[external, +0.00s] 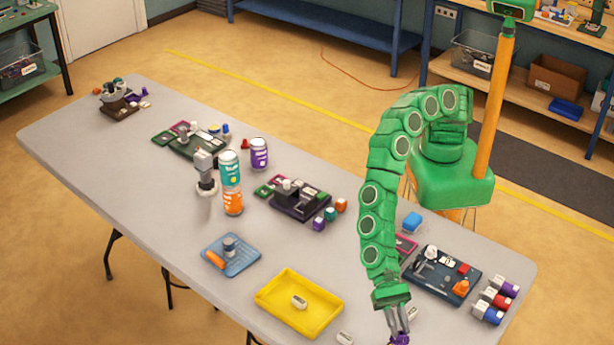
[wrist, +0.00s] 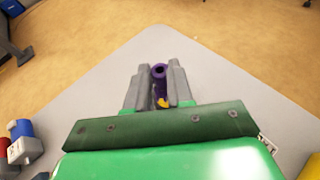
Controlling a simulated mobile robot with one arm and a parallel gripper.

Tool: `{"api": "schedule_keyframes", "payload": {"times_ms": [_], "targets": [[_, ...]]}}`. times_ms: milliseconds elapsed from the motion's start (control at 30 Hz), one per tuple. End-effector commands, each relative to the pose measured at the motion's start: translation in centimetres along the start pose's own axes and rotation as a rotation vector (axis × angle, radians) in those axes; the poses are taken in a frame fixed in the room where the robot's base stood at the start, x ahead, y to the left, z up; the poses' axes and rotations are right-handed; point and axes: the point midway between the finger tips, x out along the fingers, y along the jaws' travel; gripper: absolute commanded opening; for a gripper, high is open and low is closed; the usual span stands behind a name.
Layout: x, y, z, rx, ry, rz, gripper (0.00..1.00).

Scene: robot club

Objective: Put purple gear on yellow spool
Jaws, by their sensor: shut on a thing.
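The purple gear (wrist: 159,72) is between the two grey fingers of my gripper (wrist: 160,92) in the wrist view, with its dark centre hole facing the camera. My gripper is shut on it. A small yellow piece (wrist: 163,103) shows just below the gear between the fingers; it may be part of the yellow spool, but most of it is hidden and I cannot tell whether the gear touches it. In the external view my gripper (external: 398,328) points down near the front edge of the table, with some purple showing at the fingers.
A yellow tray (external: 266,299) holding a white item lies left of my gripper. A dark tray of parts (external: 422,287) and several red, blue and purple canisters (external: 496,298) stand to the right. A white labelled piece (external: 345,338) lies near the front edge. Grey tabletop around the fingers looks clear.

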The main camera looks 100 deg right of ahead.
Motion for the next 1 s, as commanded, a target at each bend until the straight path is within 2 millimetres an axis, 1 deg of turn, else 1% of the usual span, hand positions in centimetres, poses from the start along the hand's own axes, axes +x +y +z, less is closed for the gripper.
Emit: {"api": "schedule_keyframes", "payload": {"times_ms": [267,400,500,900,933,1000], "targets": [[0.7,-0.4,-0.5,-0.001,0.0,-0.002,0.0],[1.4,-0.4,-2.1,-0.001,0.0,-0.003,0.0],[1.7,-0.4,-3.0,-0.001,0.001,-0.002,0.0],[1.8,-0.3,-3.3,0.0,0.0,-0.001,0.0],[1.8,-0.3,-3.4,-0.001,0.0,-0.001,0.23],[1.8,-0.3,-3.3,-0.001,0.0,-0.001,0.34]]}}
